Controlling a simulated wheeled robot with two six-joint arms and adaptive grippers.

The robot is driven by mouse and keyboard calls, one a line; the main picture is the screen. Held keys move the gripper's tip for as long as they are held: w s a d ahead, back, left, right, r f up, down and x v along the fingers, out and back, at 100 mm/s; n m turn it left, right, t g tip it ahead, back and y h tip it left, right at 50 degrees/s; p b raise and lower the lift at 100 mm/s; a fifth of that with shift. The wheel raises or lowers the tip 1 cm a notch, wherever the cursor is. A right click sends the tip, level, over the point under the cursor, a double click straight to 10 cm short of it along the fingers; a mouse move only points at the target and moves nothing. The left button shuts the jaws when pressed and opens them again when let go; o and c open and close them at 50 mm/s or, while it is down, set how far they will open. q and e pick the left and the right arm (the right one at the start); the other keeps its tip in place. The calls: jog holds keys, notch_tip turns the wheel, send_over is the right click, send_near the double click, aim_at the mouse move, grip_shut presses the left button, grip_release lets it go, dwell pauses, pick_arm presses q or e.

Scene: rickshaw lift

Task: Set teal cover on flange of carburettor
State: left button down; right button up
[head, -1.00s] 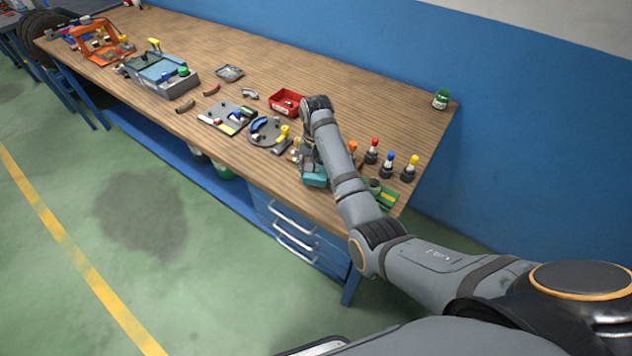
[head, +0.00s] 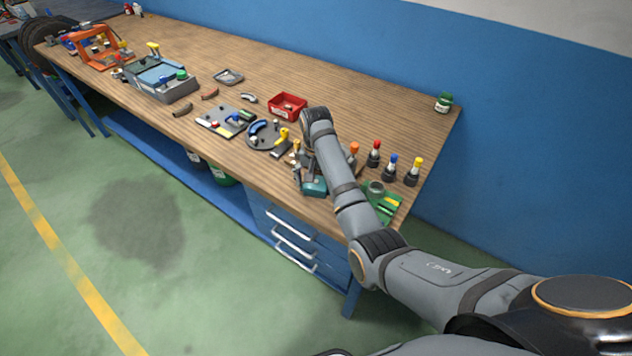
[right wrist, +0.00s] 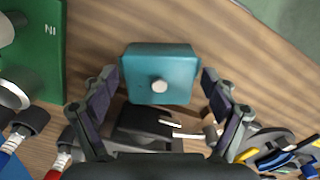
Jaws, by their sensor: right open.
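The teal cover (right wrist: 160,76) is a squarish block with a pale round knob on top. In the head view the teal cover (head: 314,187) is near the bench's front edge at the right. My right gripper (right wrist: 159,84) is open, with one finger on each side of the cover and visible gaps between. In the head view my right gripper (head: 307,168) is partly hidden by my forearm. A grey ring-shaped part (head: 376,188) stands on a green plate (head: 388,206) to the right; I cannot tell whether it is the carburettor's flange. My left gripper is not in view.
Knobbed posts with red, blue and yellow tops (head: 414,172) stand right of my arm. A dark round plate (head: 262,137) and a red bin (head: 288,106) lie to the left and behind. A black fixture (right wrist: 145,122) sits close beside the cover. Bare wood shows towards the back.

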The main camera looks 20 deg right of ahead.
aim_at(316, 181)
jog(key=shift+r, duration=0.2)
notch_tip(316, 181, up, 6)
jog(key=shift+w+f+p, duration=0.1)
jog(key=shift+p, duration=0.2)
notch_tip(316, 181, up, 6)
jog(key=p, duration=0.6)
